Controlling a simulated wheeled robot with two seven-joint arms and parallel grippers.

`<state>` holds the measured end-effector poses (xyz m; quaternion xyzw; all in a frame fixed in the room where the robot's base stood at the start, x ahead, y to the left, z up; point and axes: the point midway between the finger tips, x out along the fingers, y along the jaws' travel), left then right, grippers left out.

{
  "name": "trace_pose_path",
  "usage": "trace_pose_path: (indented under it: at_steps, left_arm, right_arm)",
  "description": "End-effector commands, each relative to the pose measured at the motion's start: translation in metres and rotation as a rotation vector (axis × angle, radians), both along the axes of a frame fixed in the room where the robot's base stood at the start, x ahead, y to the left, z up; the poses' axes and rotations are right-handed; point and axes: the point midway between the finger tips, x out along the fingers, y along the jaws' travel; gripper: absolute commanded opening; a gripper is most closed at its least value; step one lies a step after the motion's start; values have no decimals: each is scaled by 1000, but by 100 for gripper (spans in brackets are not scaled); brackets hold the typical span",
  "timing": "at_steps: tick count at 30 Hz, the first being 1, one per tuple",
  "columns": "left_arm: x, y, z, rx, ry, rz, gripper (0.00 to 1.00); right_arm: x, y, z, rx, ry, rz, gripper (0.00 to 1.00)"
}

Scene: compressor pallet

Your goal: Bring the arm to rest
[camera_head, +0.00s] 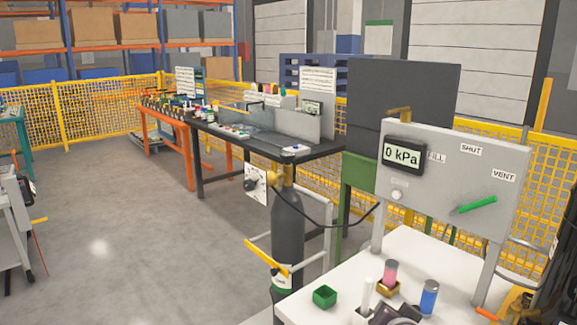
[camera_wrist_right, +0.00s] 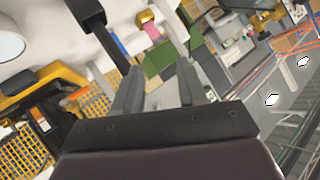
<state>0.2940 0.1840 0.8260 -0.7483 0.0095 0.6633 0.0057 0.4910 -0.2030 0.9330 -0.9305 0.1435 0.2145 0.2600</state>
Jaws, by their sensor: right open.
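My right gripper (camera_wrist_right: 158,88) shows in the right wrist view with its two grey fingers apart. I see nothing held between them. A pink cylinder with a gold holder (camera_wrist_right: 146,18) lies beyond the fingertips, apart from them. In the head view a dark shape at the bottom edge may be part of my right arm, but I cannot tell. My left gripper is not in view.
A gauge panel (camera_head: 455,185) reading 0 kPa stands behind. A dark gas cylinder (camera_head: 288,235) stands left.

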Motion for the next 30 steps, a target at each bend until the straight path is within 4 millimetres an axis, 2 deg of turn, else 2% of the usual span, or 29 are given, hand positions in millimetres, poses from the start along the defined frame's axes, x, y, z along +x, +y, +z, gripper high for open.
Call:
trace_pose_path:
  at_steps: [3, 5, 7, 12, 13, 14, 15, 16, 18, 24, 27, 30]
  left_arm:
    - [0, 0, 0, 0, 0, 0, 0]
    - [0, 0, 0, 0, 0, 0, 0]
    - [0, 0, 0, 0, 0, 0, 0]
    - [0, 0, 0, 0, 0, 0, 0]
    - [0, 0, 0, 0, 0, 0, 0]
    - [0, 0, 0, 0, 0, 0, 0]
    - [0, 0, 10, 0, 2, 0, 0]
    - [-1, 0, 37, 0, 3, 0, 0]
    - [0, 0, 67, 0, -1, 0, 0]
    - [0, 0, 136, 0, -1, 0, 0]
    - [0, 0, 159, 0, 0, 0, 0]
    - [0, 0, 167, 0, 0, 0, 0]
  right_arm:
    - [-34, 22, -38, -42, 233, 172, 41]
    - [-58, 30, -56, -68, 364, 263, 41]
    - [-92, 36, -76, -102, 522, 367, 41]
    - [-182, 30, -104, -193, 897, 583, 41]
    - [-197, 25, -107, -211, 956, 612, 41]
    - [-203, 22, -107, -228, 978, 624, 41]
    - [-198, 20, -97, -223, 977, 615, 41]
    - [-198, 21, -69, -224, 972, 616, 41]
    - [-198, 21, -40, -223, 971, 616, 41]
    - [-198, 22, 30, -222, 968, 613, 41]
    - [-198, 22, 53, -222, 968, 613, 41]
    - [-197, 22, 60, -221, 966, 613, 41]
